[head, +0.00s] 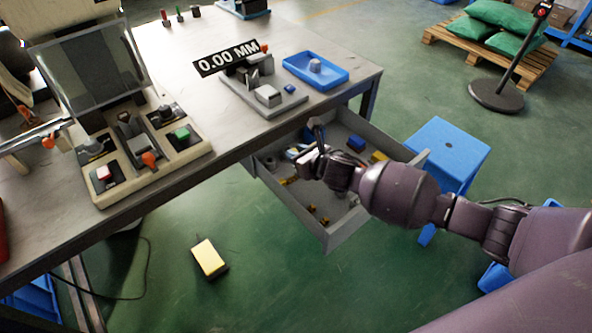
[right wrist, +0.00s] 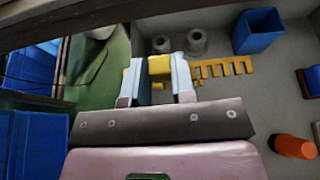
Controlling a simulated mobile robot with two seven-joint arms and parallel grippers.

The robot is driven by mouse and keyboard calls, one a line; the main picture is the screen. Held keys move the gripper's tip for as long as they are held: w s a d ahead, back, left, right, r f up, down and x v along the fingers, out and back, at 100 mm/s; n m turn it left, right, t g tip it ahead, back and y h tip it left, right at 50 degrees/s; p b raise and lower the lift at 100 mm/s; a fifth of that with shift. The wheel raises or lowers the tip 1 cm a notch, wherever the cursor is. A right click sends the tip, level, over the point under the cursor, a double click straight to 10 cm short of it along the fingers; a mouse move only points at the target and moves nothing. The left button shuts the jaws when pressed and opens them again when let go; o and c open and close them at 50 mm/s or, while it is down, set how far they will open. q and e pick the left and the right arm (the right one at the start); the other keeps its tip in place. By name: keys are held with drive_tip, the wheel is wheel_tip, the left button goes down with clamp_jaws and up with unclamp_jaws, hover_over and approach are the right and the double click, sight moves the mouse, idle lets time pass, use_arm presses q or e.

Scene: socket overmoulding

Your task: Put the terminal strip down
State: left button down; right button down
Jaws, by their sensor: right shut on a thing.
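The yellow comb-toothed terminal strip (right wrist: 226,68) shows in the right wrist view, with its toothed part to the right of the fingers and a yellow block (right wrist: 160,65) between them. My right gripper (right wrist: 160,80) is shut on it. In the head view my right gripper (head: 308,160) reaches into the open grey drawer (head: 345,226) under the bench, and a bit of yellow (head: 290,181) shows beside it. The strip is low over the drawer floor; I cannot tell whether it touches. My left gripper is not in view.
The drawer also holds a blue open box (right wrist: 257,33), grey round parts (right wrist: 197,40) and an orange cylinder (right wrist: 294,147). The bench (head: 190,62) edge overhangs the drawer's back. A blue stool (head: 450,150) stands right of it. A yellow-topped box (head: 209,258) lies on the floor.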

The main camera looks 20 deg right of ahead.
wheel_tip(320, 180, down, 7)
drive_tip(key=shift+s+r+b, duration=0.1)
drive_tip(key=shift+r+b, duration=0.05)
drive_tip(key=shift+b, duration=0.8)
drive_tip(key=shift+f, duration=0.25)
drive_tip(key=shift+r, duration=0.25)
drive_tip(key=shift+f, duration=0.45)
drive_tip(key=shift+f, duration=0.2)
drive_tip(key=c, duration=1)
unclamp_jaws()
drive_tip(key=shift+o, duration=0.2)
drive_tip(key=shift+r, duration=0.1)
